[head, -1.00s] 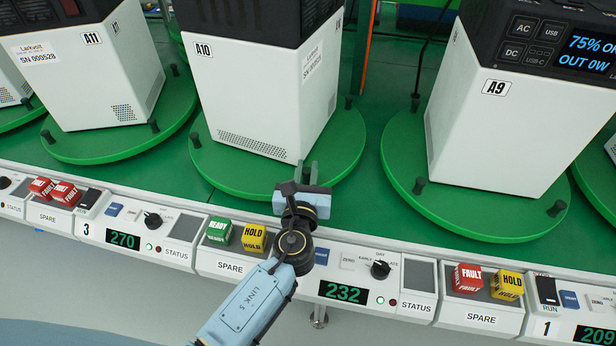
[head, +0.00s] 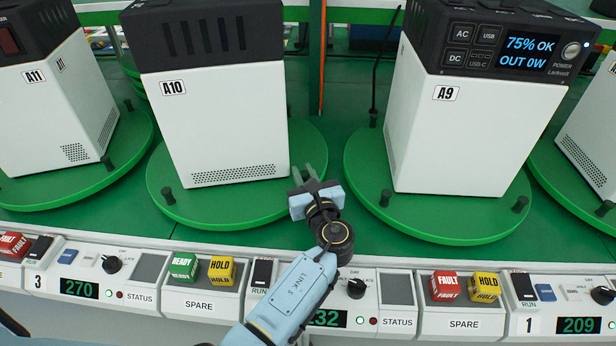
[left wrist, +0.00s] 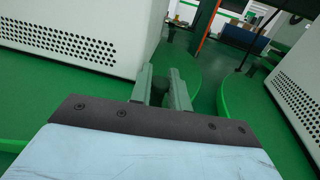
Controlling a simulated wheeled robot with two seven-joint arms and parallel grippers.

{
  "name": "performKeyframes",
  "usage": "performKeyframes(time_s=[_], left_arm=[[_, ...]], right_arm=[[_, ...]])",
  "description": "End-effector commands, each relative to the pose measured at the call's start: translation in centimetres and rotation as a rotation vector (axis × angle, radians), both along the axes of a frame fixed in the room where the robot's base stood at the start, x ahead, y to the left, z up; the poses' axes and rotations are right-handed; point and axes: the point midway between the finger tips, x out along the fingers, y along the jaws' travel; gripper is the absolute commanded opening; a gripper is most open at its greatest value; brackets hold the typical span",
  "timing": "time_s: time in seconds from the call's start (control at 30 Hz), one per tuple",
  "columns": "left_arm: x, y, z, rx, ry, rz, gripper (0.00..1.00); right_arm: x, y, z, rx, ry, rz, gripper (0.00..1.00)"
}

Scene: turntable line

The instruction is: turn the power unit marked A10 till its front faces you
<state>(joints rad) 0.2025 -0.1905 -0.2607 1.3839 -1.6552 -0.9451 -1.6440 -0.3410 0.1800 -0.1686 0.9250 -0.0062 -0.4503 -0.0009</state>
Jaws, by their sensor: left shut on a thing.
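The power unit A10 (head: 222,130) is a white box with a black top, standing on a round green turntable (head: 225,210). The face toward me has the A10 tag, a low vent grille and dark slots above; no display shows on it. My left gripper (head: 308,174) is at the right near edge of this turntable. In the left wrist view its fingers (left wrist: 162,88) are closed around a dark upright peg, mostly hidden between them. The vented white unit A10 (left wrist: 80,35) stands left of the fingers. My right gripper is not in view.
Unit A9 (head: 470,125), its lit display facing me, stands on a neighbouring turntable (head: 440,222) close to the right of my gripper. Unit A11 (head: 50,110) is at left. A control ledge with READY (head: 184,266) and HOLD (head: 221,270) blocks runs along the front.

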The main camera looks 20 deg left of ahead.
Motion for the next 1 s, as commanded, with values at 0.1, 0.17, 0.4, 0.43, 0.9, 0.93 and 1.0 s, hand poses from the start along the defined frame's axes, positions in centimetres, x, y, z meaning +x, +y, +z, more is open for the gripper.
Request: performKeyframes(time_s=[0.1,0.17,0.4,0.43,0.9,0.93,1.0], left_arm=[[0.0,0.4,0.0,0.002,0.0,0.009,0.0],[0.0,0.3,0.0,0.003,0.0,0.008,0.0],[0.0,0.3,0.0,0.003,0.0,0.007,0.37],[0.0,0.3,0.0,0.003,0.0,0.007,0.37],[-2.8,-2.1,0.0,0.0,0.003,0.001,0.37],[-3.3,-2.5,0.0,0.0,0.002,0.001,0.37],[-4.7,-3.5,0.0,-0.002,0.002,0.001,0.37]], right_arm=[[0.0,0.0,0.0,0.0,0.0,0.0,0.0],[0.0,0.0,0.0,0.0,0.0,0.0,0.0],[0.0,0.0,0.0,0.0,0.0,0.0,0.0],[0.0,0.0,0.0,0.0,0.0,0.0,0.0],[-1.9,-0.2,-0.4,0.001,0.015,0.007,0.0],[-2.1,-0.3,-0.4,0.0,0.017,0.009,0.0],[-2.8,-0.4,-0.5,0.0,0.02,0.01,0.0]])
